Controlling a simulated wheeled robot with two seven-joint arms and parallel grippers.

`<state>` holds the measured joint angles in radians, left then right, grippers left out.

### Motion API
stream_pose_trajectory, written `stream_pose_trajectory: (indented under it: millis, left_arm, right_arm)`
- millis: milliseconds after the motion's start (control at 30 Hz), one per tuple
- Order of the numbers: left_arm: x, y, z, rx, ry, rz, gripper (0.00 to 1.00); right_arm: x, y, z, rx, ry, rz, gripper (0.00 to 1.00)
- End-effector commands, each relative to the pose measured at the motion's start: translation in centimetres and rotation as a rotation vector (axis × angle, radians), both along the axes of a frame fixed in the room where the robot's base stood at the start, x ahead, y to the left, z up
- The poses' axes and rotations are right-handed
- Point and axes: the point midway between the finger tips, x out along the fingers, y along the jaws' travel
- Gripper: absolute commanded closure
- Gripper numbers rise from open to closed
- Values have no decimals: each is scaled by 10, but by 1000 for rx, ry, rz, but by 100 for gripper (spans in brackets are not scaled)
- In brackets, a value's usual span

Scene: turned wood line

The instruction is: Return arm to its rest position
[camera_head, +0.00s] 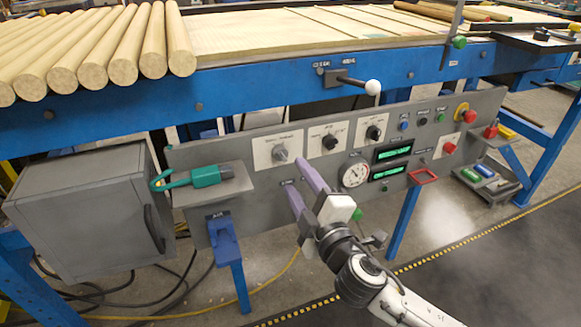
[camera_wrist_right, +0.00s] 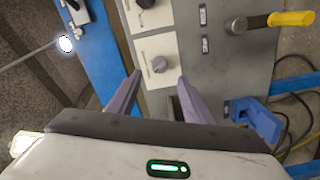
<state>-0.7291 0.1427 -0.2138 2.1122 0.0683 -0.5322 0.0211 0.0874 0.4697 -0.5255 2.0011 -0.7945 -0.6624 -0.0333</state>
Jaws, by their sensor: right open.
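My right gripper (camera_head: 302,182) is in front of the grey control panel (camera_head: 290,212), its two purple fingers spread apart with nothing between them. In the right wrist view the fingers (camera_wrist_right: 160,92) stand apart on either side of a grey knob (camera_wrist_right: 159,64) on a white plate. I cannot tell from these views how close the fingertips are to the panel. My right arm (camera_head: 365,275) reaches up from the bottom right of the head view. My left gripper is not in view.
The panel carries several knobs, buttons, a round gauge (camera_head: 355,171) and two green displays. A white-ball lever (camera_head: 372,87) sticks out above it. A green-handled tool (camera_head: 205,177) lies on a shelf at left, next to a grey cabinet (camera_head: 85,215). Wooden rods (camera_head: 110,50) lie on the blue-framed table.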

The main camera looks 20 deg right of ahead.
Motion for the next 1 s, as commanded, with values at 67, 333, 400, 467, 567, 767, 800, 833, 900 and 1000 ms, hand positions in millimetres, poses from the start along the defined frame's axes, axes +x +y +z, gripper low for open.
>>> stream_pose_trajectory:
  millis: [67, 333, 400, 467, 567, 767, 800, 833, 900, 1000]
  left_arm:
    - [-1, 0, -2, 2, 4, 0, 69]
    - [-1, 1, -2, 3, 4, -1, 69]
    - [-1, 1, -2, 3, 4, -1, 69]
    - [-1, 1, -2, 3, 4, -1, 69]
    - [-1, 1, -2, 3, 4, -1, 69]
    - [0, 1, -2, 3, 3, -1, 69]
    - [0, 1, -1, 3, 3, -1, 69]
    - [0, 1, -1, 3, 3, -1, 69]
    - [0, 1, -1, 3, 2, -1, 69]
    - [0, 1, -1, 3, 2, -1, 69]
  right_arm:
    - [-10, 0, -1, 1, 2, 1, 54]
    - [-21, -1, 0, -1, -1, 0, 54]
    - [-21, -1, 0, -1, -1, 0, 54]
    - [-20, -1, 0, -1, -1, 0, 54]
    - [-20, -1, 0, 0, -1, 0, 54]
    - [-25, 1, -12, 33, 33, 2, 54]
    - [-30, 2, -24, 66, 66, 4, 54]
    - [-35, 3, -35, 100, 97, 6, 54]
    - [-53, 8, -70, 207, 196, 5, 54]
    - [-91, 16, -126, 411, 369, -13, 54]
